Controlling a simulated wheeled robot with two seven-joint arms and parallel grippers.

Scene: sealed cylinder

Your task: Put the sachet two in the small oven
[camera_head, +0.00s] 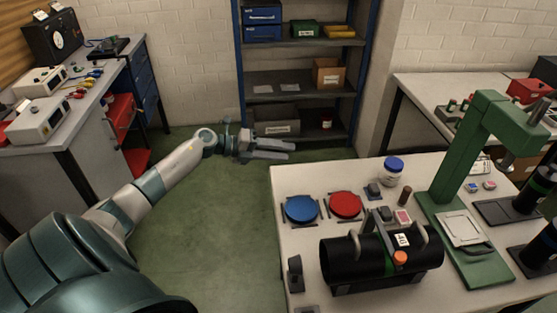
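My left gripper (285,151) reaches out over the green floor, left of the white table and in front of the shelf unit. Its two fingers point right with a gap between them, and nothing shows between them. I cannot tell which item is sachet two. Two small flat packets (480,186) lie on the white table beyond the green press, and two pale flat pieces (276,87) lie on the middle shelf; no label is readable. I cannot identify a small oven in this view. My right gripper is not in view.
The white table (286,183) carries a black cylinder (375,262) with handles, blue (301,208) and red (345,204) discs, a blue-lidded jar (391,171) and a green press (464,150). A bench (55,145) stands at left. Open floor (215,230) lies between.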

